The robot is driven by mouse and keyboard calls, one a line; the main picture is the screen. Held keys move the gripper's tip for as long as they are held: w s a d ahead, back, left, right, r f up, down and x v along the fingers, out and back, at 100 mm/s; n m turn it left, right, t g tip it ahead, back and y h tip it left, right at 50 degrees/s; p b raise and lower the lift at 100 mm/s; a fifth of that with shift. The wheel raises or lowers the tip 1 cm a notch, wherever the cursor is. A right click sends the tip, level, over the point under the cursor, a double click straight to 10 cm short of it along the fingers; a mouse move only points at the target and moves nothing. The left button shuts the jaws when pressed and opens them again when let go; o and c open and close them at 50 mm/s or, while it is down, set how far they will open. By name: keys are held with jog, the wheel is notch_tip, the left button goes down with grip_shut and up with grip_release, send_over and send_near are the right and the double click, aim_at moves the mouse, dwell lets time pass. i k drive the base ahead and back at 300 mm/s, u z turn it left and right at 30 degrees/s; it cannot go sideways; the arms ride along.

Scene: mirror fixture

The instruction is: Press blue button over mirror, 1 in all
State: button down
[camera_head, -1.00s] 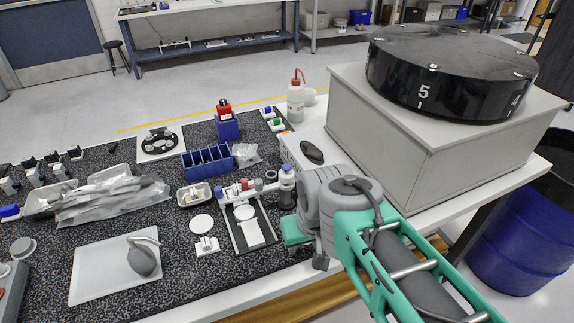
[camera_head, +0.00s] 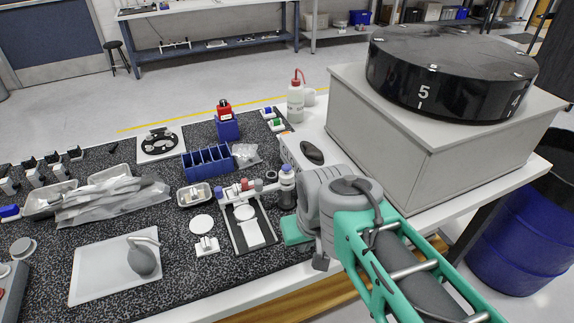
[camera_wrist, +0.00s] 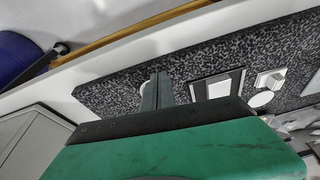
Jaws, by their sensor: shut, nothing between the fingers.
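The mirror fixture (camera_head: 268,232) is a black-edged frame with a white plate and a round mirror-like disc, on the speckled mat left of my gripper. A row of small coloured parts runs along its far end. A small blue part (camera_head: 218,192) is at the left end of this row; it looks like the blue button. The fixture also shows in the wrist view (camera_wrist: 218,85), right of my fingers. My gripper (camera_wrist: 157,85) is shut and empty, over the mat close to the fixture. In the head view my arm hides most of it. The wrist view does not show the blue part clearly.
A bottle with a blue cap (camera_head: 286,178) stands at the fixture's right end. A blue rack (camera_head: 208,161) stands behind. A white disc (camera_head: 201,223) and a white block (camera_head: 207,246) lie left. A large grey box (camera_head: 400,150) bounds the right side.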

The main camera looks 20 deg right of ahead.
aim_at(286, 167)
jog(key=u, duration=3.05)
jog(key=k, duration=0.8)
jog(key=z, duration=0.1)
